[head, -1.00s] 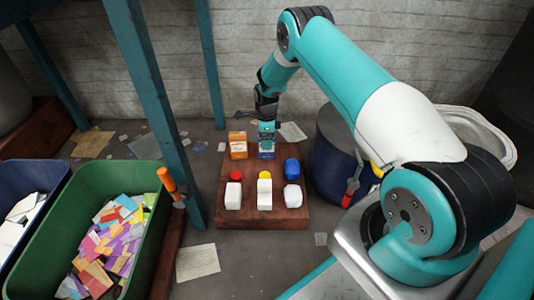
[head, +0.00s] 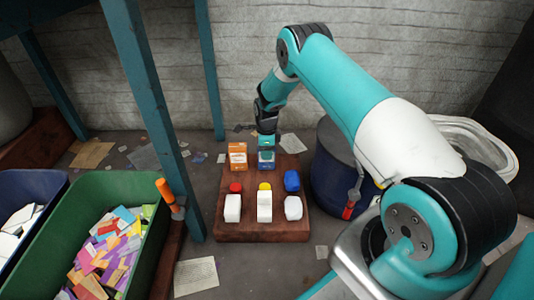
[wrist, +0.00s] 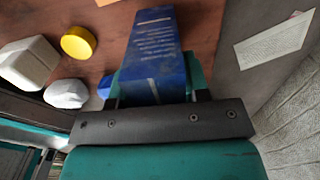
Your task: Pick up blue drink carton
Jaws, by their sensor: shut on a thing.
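The blue drink carton (head: 266,162) is at the back middle of the brown wooden board (head: 262,236), right of an orange carton (head: 237,155). My gripper (head: 266,146) comes down from above and is shut on the blue carton. In the wrist view the carton (wrist: 155,50) stretches away from between the fingers (wrist: 155,88), its blue side with pale print showing. The fingers hide its top. I cannot tell whether its base touches the board.
A dark blue drum (head: 334,175) is right of the board; a teal post (head: 160,110) and green bin (head: 105,190) are left.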

